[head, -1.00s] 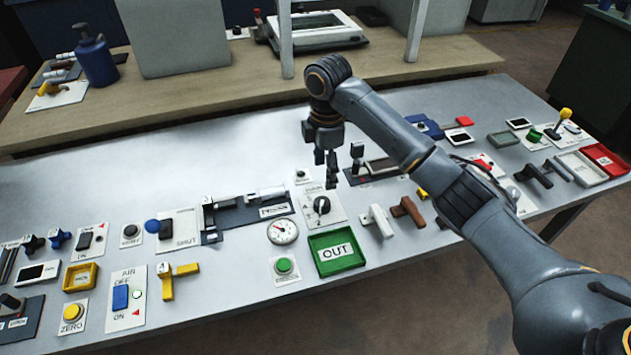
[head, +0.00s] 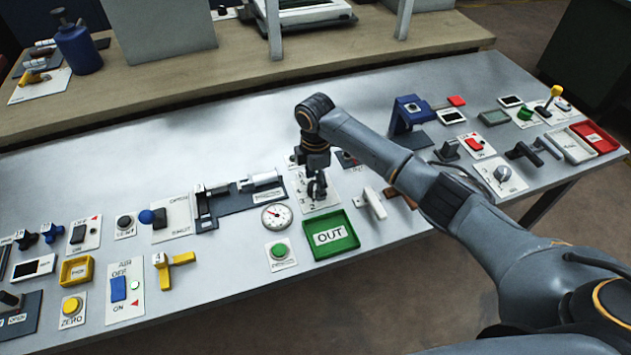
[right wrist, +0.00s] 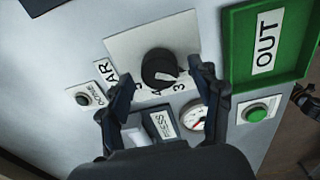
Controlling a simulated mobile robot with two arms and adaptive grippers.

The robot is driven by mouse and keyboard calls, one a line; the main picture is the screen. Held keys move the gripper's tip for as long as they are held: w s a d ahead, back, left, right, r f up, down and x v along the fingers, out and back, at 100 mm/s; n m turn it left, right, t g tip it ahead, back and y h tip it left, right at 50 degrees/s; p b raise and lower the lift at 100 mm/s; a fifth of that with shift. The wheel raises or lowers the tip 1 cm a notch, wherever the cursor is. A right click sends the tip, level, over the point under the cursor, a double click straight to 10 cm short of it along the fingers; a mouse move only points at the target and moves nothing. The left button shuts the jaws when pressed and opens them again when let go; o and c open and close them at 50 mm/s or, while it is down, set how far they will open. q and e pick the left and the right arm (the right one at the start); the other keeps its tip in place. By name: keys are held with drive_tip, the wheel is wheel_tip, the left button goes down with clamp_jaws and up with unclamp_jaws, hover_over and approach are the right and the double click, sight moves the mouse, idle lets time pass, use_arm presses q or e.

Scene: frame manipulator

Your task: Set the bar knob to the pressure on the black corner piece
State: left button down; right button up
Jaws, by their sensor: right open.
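The bar knob (right wrist: 158,66) is a round black knob on a white plate (right wrist: 125,45) marked BAR with digits. Its white mark faces the side of the 3 and 4, seemingly nearer the 3. In the head view the plate (head: 328,202) is partly hidden by my right gripper (head: 315,188). In the right wrist view the open gripper (right wrist: 162,80) has a finger on either side of the knob; contact cannot be told. A black piece (head: 25,240) with a small pale tag, perhaps the corner piece, stands at the left. Its tag is unreadable. My left gripper is out of view.
A round gauge (head: 277,216), a green OUT tray (head: 352,240) and a green button (head: 279,250) are close to the knob plate. A white handle (head: 374,203) stands to its right. The bench behind the plate is fairly clear.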

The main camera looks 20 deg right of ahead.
drive_tip(key=shift+f, duration=0.4)
drive_tip(key=shift+c, duration=0.4)
drive_tip(key=c, duration=1.1)
drive_tip(key=shift+o, duration=0.2)
drive_tip(key=shift+r+m+p, duration=0.2)
drive_tip(key=shift+m+p, duration=1.4)
drive_tip(key=shift+p, duration=0.25)
drive_tip(key=m+p, duration=0.2)
drive_tip(key=shift+m, duration=0.4)
use_arm(q)
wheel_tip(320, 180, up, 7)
drive_tip(key=p, duration=0.1)
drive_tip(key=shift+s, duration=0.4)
use_arm(e)
drive_tip(key=shift+f+m, duration=0.15)
drive_tip(key=shift+m, duration=0.65)
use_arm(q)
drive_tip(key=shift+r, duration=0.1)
